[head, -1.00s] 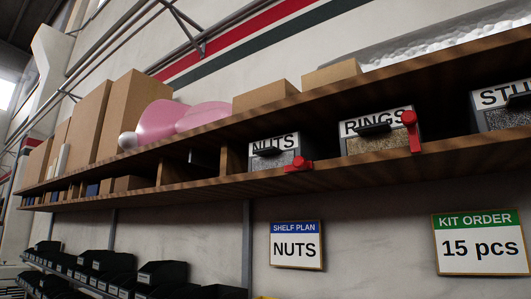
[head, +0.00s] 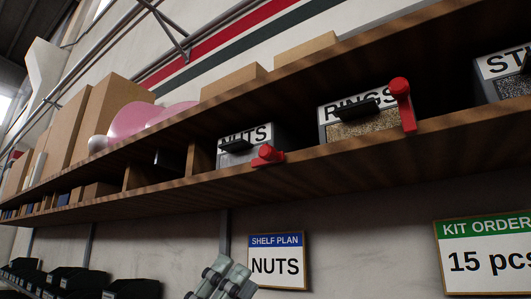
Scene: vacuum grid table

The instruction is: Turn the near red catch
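Two red catches sit on the front edge of the wooden shelf (head: 330,160). The larger, nearer-looking red catch (head: 404,104) stands upright in front of the right side of the RINGS bin (head: 362,124). The other red catch (head: 268,155) lies low, nearly along the shelf edge, before the NUTS bin (head: 238,157). My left gripper (head: 230,272) shows only in part at the bottom edge, below the shelf and left of the SHELF PLAN sign, touching neither catch. Its grey-green fingers are close together; their gap is unclear. My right gripper is out of view.
A third bin (head: 507,84) is cut off at the right. The SHELF PLAN sign (head: 276,262) reads NUTS; the KIT ORDER sign (head: 487,253) reads 15 pcs. Cardboard boxes (head: 108,112) and a pink object (head: 145,118) stand above. Dark bins (head: 85,281) sit lower left.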

